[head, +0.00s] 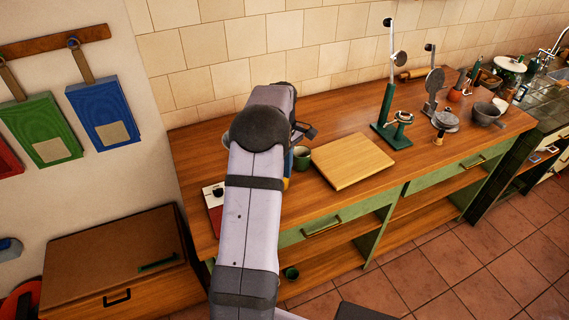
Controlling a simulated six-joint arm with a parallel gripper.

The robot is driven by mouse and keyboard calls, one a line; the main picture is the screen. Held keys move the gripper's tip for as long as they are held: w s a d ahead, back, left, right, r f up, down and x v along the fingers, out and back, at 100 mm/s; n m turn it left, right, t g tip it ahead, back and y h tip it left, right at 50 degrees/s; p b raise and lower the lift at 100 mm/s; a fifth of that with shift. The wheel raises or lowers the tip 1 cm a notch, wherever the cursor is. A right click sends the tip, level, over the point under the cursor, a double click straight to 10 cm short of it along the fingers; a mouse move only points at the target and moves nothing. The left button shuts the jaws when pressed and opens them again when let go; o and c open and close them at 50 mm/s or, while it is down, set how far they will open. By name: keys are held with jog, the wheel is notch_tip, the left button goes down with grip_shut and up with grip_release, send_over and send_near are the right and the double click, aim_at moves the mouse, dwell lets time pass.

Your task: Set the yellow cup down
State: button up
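My arm crosses the middle of the head view and hides much of the counter behind it. A small yellow patch (287,183) shows at the right edge of my arm, below a blue patch. It may be part of the yellow cup, but too little shows to be sure. A dark part at the end of my arm (304,131) sticks out to the right above the counter. It may belong to my gripper. The fingertips cannot be made out, so I cannot tell whether they are open or hold anything.
A dark green cup (301,158) stands just right of my arm. A wooden board (352,161) lies beside it on the wooden counter (330,205). A green stand (389,128) rises behind the board, with a grey bowl (485,113) farther right. Bare counter lies in front of the board.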

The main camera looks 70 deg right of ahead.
jog(key=n, duration=0.3)
jog(key=d+n, duration=0.1)
jog(key=n, duration=0.3)
jog(key=d+n, duration=0.1)
jog(key=n, duration=0.2)
jog(key=shift+w+d+r+h, duration=0.1)
jog(key=shift+w+r+h, duration=0.15)
jog(key=shift+r+h, duration=0.15)
jog(key=n, duration=0.4)
jog(key=shift+f, duration=0.15)
jog(key=shift+f+p, duration=1.4)
jog(key=shift+f, duration=2.2)
